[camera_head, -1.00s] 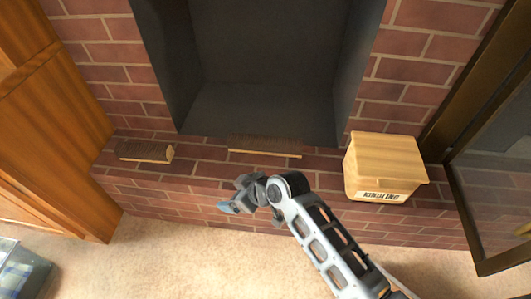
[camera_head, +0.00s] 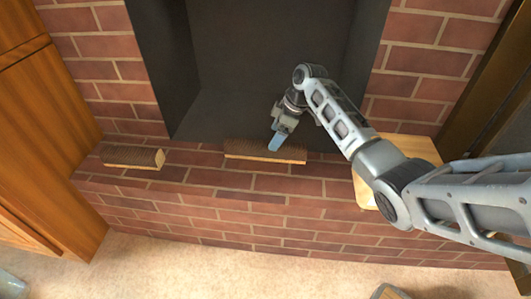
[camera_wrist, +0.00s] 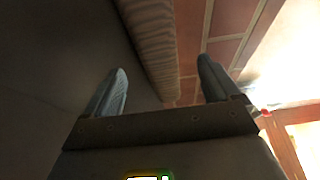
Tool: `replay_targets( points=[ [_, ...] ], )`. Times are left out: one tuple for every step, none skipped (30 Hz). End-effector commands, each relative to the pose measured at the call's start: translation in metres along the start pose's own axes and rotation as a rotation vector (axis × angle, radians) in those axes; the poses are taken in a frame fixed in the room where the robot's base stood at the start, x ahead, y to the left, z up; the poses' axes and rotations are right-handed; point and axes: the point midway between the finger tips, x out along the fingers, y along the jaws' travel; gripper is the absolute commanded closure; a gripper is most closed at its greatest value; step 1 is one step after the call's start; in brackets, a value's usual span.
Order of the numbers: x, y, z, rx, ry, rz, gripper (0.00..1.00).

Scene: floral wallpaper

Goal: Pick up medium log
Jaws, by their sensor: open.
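Two brown logs with pale cut faces lie on the brick hearth; I cannot tell for sure which is the medium one. The longer middle log (camera_head: 250,149) lies along the firebox opening, and the other log (camera_head: 130,156) lies to its left. My gripper (camera_head: 276,146) is open and points down at the right part of the middle log, partly covering it. In the wrist view a log (camera_wrist: 150,38) runs between and beyond the open fingers (camera_wrist: 160,90), with nothing gripped. I cannot tell whether a finger touches it.
The brick hearth (camera_head: 210,205) has bare room in front of the logs. The dark firebox (camera_head: 250,60) opens behind them. A wooden box (camera_head: 415,146) stands on the right, partly hidden by my arm. A wooden cabinet (camera_head: 45,150) is at the left.

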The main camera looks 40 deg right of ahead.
Motion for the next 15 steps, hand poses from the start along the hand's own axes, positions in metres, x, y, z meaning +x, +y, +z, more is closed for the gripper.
replay_targets(
  points=[
    [0.008, 0.0, 0.0, -0.001, -0.001, -0.001, 0.11],
    [0.011, 0.0, 0.0, -0.001, -0.001, -0.001, 0.11],
    [0.013, 0.0, 0.0, -0.001, -0.001, 0.0, 0.11],
    [0.015, 0.0, 0.0, 0.0, -0.001, 0.0, 0.11],
    [0.016, 0.0, -0.001, 0.0, 0.0, 0.001, 0.11],
    [0.019, 0.001, -0.001, 0.0, 0.0, 0.001, 0.11],
    [0.021, 0.001, -0.001, -0.001, 0.0, 0.001, 0.11],
    [0.025, 0.001, -0.002, -0.001, 0.0, 0.002, 0.11],
    [0.03, 0.001, -0.002, -0.001, 0.0, 0.001, 0.11],
    [0.035, 0.001, -0.002, -0.001, -0.001, 0.0, 0.11],
    [0.039, 0.002, -0.003, -0.001, -0.001, 0.0, 0.11],
    [0.045, 0.002, -0.004, -0.001, 0.0, 0.0, 0.11],
    [0.049, 0.003, -0.004, -0.002, 0.0, 0.001, 0.11],
    [0.053, 0.003, -0.004, -0.001, 0.0, 0.0, 0.11],
    [0.058, 0.003, -0.004, 0.0, 0.0, 0.0, 0.11]
  ],
)
